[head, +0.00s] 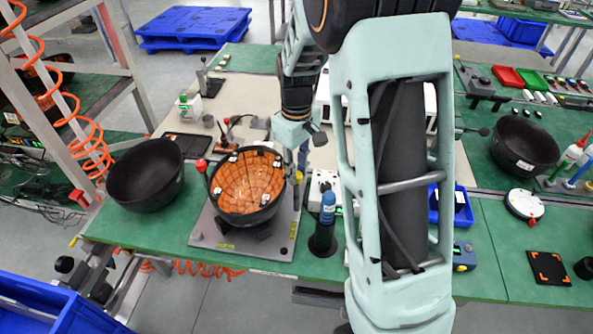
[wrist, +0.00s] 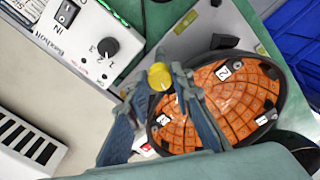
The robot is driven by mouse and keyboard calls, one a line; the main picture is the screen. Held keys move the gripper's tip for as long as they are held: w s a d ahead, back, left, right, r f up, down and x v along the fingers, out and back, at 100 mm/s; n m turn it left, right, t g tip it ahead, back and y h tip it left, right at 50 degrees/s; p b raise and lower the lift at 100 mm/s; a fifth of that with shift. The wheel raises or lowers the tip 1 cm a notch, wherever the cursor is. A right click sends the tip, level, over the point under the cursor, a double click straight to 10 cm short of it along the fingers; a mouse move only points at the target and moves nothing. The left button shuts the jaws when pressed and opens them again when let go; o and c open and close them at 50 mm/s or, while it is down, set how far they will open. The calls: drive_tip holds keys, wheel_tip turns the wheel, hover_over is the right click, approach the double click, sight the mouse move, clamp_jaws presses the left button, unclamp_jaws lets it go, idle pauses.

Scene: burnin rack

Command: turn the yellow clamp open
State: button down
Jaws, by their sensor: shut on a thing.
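The yellow clamp (wrist: 159,76) shows its round yellow top in the wrist view, beside the rim of the black bowl with an orange tiled inside (wrist: 225,100). My gripper (wrist: 157,84) is shut on the clamp, one finger on each side of it. In the head view my gripper (head: 302,158) points down at the right side of the bowl (head: 247,182), which sits on a grey plate (head: 212,236).
A white box with a black knob (wrist: 85,50) stands close to my gripper. Empty black bowls stand at left (head: 146,176) and right (head: 525,146).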

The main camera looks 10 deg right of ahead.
sight(297, 174)
drive_tip(key=m, duration=1)
drive_tip(key=shift+m, duration=2.1)
drive_tip(key=c, duration=1.7)
unclamp_jaws()
drive_tip(key=shift+r, duration=0.1)
wheel_tip(297, 174, up, 12)
drive_tip(key=shift+f, duration=0.1)
